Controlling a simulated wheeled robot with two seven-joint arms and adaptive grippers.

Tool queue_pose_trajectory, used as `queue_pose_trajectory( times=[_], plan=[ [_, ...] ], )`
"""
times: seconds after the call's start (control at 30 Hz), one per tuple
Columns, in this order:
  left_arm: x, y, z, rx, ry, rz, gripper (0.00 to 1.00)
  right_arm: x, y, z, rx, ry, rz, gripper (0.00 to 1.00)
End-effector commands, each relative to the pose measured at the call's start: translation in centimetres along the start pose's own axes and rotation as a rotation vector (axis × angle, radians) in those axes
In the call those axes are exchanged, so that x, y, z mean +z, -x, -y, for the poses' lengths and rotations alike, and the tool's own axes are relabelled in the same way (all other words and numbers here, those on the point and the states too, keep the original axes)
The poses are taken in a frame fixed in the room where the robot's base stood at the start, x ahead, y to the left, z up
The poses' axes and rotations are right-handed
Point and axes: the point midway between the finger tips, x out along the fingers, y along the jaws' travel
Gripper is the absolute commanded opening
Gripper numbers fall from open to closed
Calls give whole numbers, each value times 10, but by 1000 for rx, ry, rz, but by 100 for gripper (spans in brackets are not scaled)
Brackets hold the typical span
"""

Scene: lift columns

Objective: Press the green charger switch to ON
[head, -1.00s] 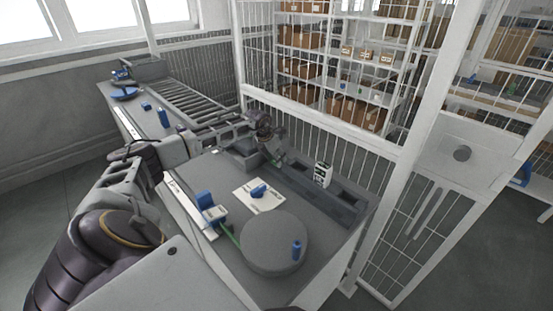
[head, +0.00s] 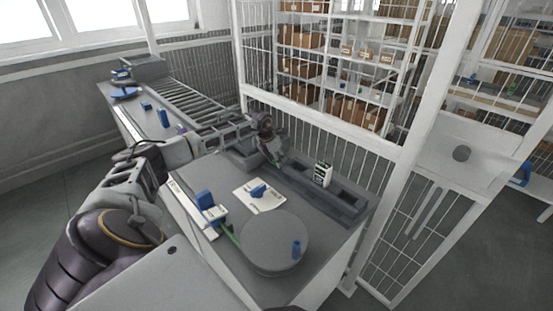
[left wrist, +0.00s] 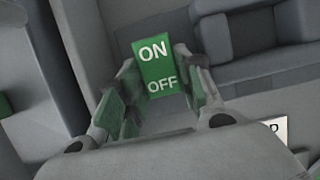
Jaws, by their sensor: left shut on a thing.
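The green charger switch (left wrist: 157,66) with white ON and OFF lettering fills the gap between my left fingertips in the left wrist view. ON is on its upper part and OFF below. My left gripper (left wrist: 160,82), with green finger pads, is shut on it. In the head view my left gripper (head: 274,156) points down at the back of the grey bench, where it hides most of the switch. My right gripper is not in view.
The grey bench (head: 225,170) carries a white sheet (head: 272,200) with a blue part, a round grey turntable (head: 262,247) and a white-and-dark block (head: 323,174) in a grey tray. A roller conveyor (head: 190,95) runs at the back left. Wire fencing (head: 300,118) stands behind.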

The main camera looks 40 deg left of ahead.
Motion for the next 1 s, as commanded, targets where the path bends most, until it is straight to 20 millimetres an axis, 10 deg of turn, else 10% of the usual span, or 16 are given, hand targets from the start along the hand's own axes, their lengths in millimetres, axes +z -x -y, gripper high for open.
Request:
queue_pose_trajectory(
  times=[1.0],
  plan=[
    [10, 0, 0, 1, 2, -305, 12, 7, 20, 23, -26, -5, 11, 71]
  ],
)
